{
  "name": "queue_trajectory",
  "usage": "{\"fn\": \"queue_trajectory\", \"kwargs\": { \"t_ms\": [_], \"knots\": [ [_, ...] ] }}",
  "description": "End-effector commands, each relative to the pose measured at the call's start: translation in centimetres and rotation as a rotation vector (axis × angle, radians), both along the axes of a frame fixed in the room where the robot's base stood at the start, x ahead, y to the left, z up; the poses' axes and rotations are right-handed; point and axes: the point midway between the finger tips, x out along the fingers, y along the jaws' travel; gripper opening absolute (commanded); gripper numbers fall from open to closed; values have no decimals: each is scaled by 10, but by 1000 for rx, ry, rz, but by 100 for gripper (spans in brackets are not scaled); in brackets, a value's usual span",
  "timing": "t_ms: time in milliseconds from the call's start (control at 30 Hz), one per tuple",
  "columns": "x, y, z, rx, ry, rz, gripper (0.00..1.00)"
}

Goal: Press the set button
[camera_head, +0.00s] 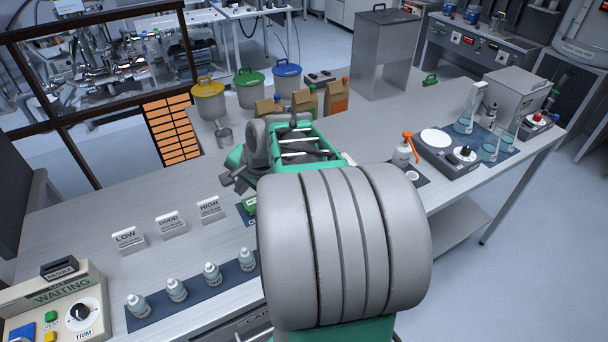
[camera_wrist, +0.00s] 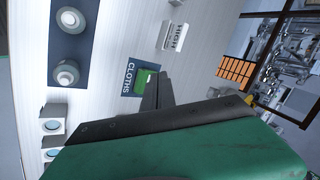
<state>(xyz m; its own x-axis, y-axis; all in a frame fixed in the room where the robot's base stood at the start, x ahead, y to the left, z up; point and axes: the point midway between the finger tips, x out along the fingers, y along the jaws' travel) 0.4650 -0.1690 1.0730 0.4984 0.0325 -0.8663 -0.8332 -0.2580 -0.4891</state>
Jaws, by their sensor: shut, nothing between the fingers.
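A cream box (camera_head: 75,305) with a WAITING display stands at the lower left in the head view. I cannot read a SET label on any button; the box is cut off by the picture's edge. My gripper (camera_wrist: 152,82) is shut and empty in the wrist view, in front of the CLOTHS mat (camera_wrist: 138,92). The gripper is well to the right of the box. In the head view my arm hides much of it.
LOW (camera_head: 130,239), GOOD (camera_head: 171,224) and HIGH (camera_head: 210,208) signs stand on the bench. Several small bottles stand on a blue strip (camera_head: 195,290) between the box and my arm. Lidded buckets and brown bags stand behind. Bare bench lies left of the signs.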

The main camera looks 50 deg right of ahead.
Motion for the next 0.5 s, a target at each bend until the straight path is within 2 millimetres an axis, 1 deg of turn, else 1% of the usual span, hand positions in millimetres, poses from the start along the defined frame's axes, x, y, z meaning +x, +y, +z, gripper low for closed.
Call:
{"fn": "queue_trajectory", "kwargs": {
  "t_ms": [33, 67, 100, 200, 233, 300, 333, 400, 500],
  "knots": [
    [1, -39, 7, 91, -29, -170, 0],
    [2, -60, 8, 151, -52, -273, 0],
    [1, -87, 9, 229, -86, -401, 0],
    [-9, -144, 9, 405, -166, -669, 0],
    [-13, -157, 9, 447, -188, -731, 0],
    [-22, -181, 9, 531, -227, -844, 0],
    [-25, -189, 9, 556, -240, -878, 0],
    [-29, -199, 9, 598, -262, -929, 0],
    [-31, -203, 7, 616, -270, -952, 0]
  ]
}}
